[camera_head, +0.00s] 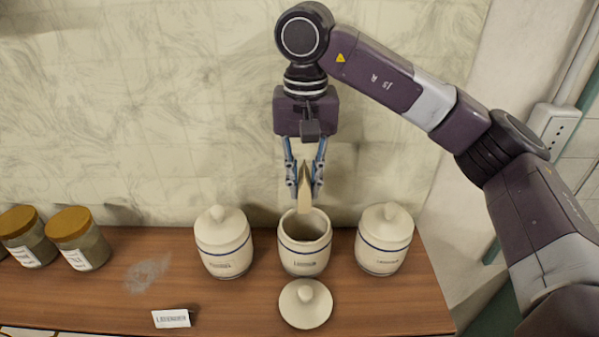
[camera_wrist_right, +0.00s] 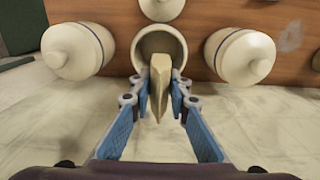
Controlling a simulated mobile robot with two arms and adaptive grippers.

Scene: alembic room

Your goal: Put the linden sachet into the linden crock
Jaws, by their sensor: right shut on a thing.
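My right gripper (camera_head: 305,190) points down and is shut on a pale beige sachet (camera_head: 304,199). In the right wrist view the sachet (camera_wrist_right: 159,78) sits between the blue fingers, overlapping the crock's round opening (camera_wrist_right: 150,42). The crock's lid (camera_head: 305,304) lies on the counter in front of it. My left gripper is not in view.
Lidded crocks stand close on the left (camera_head: 223,245) and right (camera_head: 384,241). A small white name card (camera_head: 171,318) lies at the front. The wall is close behind.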

